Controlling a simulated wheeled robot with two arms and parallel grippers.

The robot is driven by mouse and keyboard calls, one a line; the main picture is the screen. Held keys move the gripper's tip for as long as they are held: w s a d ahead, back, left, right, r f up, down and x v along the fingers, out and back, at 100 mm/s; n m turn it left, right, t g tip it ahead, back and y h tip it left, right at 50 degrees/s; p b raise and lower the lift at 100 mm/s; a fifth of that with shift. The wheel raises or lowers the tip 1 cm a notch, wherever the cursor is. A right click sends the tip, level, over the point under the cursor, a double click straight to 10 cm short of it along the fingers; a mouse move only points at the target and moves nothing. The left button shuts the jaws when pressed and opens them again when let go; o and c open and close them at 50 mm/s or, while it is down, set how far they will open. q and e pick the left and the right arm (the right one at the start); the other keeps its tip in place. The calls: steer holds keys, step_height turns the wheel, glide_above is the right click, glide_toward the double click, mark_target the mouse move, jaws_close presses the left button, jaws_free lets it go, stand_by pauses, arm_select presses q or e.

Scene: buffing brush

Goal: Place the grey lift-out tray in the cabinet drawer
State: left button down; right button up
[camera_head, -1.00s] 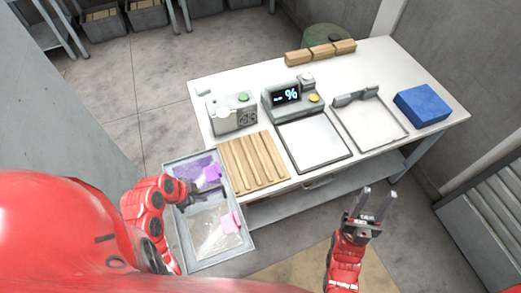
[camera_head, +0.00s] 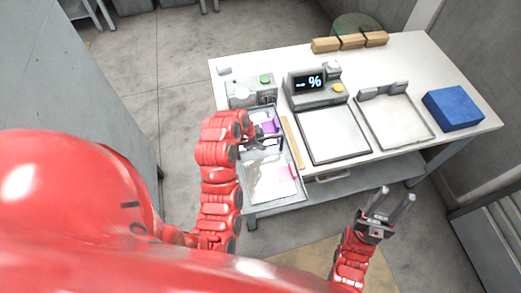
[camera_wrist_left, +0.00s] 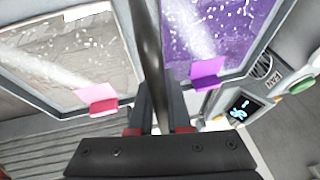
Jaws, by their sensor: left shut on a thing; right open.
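The grey lift-out tray (camera_head: 277,203) hangs over the left end of the table. It has two compartments: one holds a purple bag (camera_head: 268,126), the other a clear bag (camera_head: 268,178) with a pink tag. In the left wrist view the purple bag (camera_wrist_left: 230,30) and the clear bag (camera_wrist_left: 65,60) lie either side of the divider (camera_wrist_left: 150,45). My left gripper (camera_head: 266,138) is shut on this divider; its fingers (camera_wrist_left: 158,118) straddle it. My right gripper (camera_head: 389,207) is open and empty in front of the table. I cannot identify the cabinet drawer with certainty.
The table (camera_head: 397,57) bears a grey device (camera_head: 250,92), a display scale (camera_head: 315,90), a flat plate (camera_head: 333,135), a shallow tray (camera_head: 395,120) and a blue block (camera_head: 453,108). A slatted wooden board (camera_head: 291,143) is mostly hidden under the tray. A handle (camera_head: 329,177) shows at the table front.

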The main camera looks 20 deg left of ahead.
mark_target(260, 153)
arm_select(q)
steer(key=shift+d+f+p, duration=0.1)
steer(key=shift+f+p, duration=0.7)
steer(key=shift+f, duration=0.85)
steer(key=shift+w+f, duration=0.1)
steer(key=c, duration=0.9)
jaws_free()
steer(key=shift+o, duration=0.2)
